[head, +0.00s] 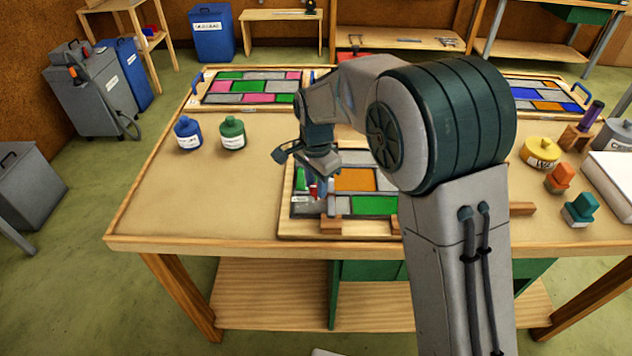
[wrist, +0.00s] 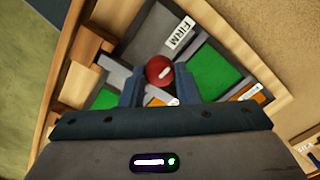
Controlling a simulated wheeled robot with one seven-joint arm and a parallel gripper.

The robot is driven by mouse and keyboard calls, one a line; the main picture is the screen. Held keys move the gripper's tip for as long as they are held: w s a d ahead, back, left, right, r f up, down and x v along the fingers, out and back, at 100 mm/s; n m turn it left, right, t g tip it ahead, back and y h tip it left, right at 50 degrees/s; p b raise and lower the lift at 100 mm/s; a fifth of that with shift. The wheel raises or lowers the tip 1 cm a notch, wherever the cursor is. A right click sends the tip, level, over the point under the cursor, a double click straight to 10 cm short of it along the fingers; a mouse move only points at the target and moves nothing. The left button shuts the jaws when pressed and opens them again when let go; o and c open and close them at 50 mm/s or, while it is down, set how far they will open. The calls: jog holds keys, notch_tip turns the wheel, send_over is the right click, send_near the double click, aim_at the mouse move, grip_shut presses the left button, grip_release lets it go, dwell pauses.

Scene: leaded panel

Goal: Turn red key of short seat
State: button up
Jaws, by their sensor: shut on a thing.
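The red key (wrist: 158,70) shows as a round red knob with a pale mark on top, over the leaded panel in the wrist view. In the head view a small bit of the red key (head: 313,190) shows below my gripper (head: 318,186), at the near left of the middle panel (head: 355,180). My gripper points down, its two blue-grey fingers on either side of the knob in the wrist view (wrist: 158,86), shut on it. The key's lower part and its seat are hidden. A white label (wrist: 180,33) beside it reads "FIRM".
Wooden blocks (head: 331,224) sit along the panel's near edge. Blue (head: 188,135) and green (head: 232,133) bottles stand to the left. A yellow container (head: 541,152), orange and teal pieces stand at the right. The table's front left is clear.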

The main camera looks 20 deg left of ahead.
aim_at(316, 186)
jog(key=o, duration=1)
jog(key=shift+r, duration=0.1)
jog(key=shift+c, duration=0.2)
notch_tip(316, 186, up, 14)
jog(key=s+d+r+n, duration=0.1)
jog(key=s+d, duration=0.1)
jog(key=d, duration=0.8)
jog(key=s+d+f+n+t, duration=0.1)
jog(key=s+d+f+n, duration=0.1)
jog(key=s+d, duration=0.6)
jog(key=s+d+f+n+t, duration=0.1)
jog(key=s+d+f+n, duration=0.2)
jog(key=s+d, duration=0.6)
jog(key=d, duration=0.2)
jog(key=shift+d+f+n+t, duration=0.35)
jog(key=shift+d+n+t, duration=0.05)
